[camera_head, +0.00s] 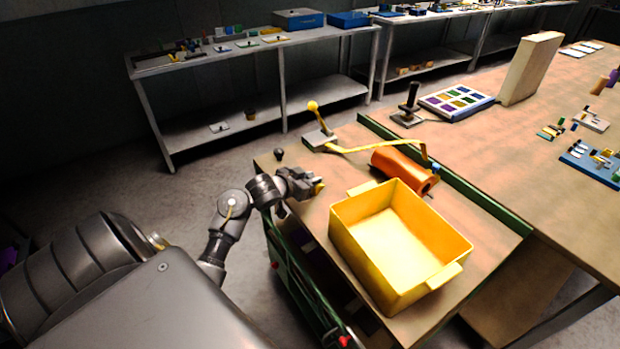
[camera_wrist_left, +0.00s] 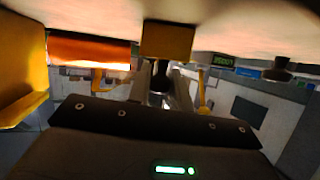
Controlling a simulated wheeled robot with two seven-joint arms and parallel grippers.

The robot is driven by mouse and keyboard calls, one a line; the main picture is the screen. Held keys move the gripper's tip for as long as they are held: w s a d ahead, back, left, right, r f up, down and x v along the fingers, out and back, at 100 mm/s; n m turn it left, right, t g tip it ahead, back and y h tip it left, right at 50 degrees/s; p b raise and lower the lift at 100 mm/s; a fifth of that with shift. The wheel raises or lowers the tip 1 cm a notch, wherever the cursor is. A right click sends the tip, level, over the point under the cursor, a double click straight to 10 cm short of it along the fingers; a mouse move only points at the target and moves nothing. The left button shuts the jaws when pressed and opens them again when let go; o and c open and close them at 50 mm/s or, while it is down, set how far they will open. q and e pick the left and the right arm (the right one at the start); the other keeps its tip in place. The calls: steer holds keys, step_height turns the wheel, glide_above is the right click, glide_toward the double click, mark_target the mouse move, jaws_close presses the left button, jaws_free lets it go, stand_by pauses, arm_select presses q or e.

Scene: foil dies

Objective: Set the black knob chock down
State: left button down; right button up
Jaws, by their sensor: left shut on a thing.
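My left gripper (camera_head: 312,186) is shut on the black knob chock, at the left edge of the near bench. The chock's yellow block (camera_wrist_left: 167,40) shows beyond the fingertips in the left wrist view, with a dark knob (camera_wrist_left: 160,84) between the fingers (camera_wrist_left: 161,80). In the head view only a small yellow part (camera_head: 319,187) of the chock shows past the gripper. The block is close to the bench top; I cannot tell whether it touches. My right gripper is not in view.
A yellow crate (camera_head: 345,237) stands right of the gripper, with an orange cylinder (camera_head: 393,168) behind it. A small dark knob-shaped thing (camera_head: 279,154) is at the bench's far left corner. A yellow-balled lever (camera_head: 317,125) stands behind. Bare bench top (camera_head: 335,170) lies between.

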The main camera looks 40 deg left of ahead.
arm_select(q)
steer(key=shift+f, duration=0.15)
steer(key=c, duration=1.3)
jaws_free()
steer(key=shift+r, duration=0.25)
steer(key=v, duration=1.2)
steer(key=shift+s+f+p, duration=0.1)
steer(key=shift+p, duration=0.3)
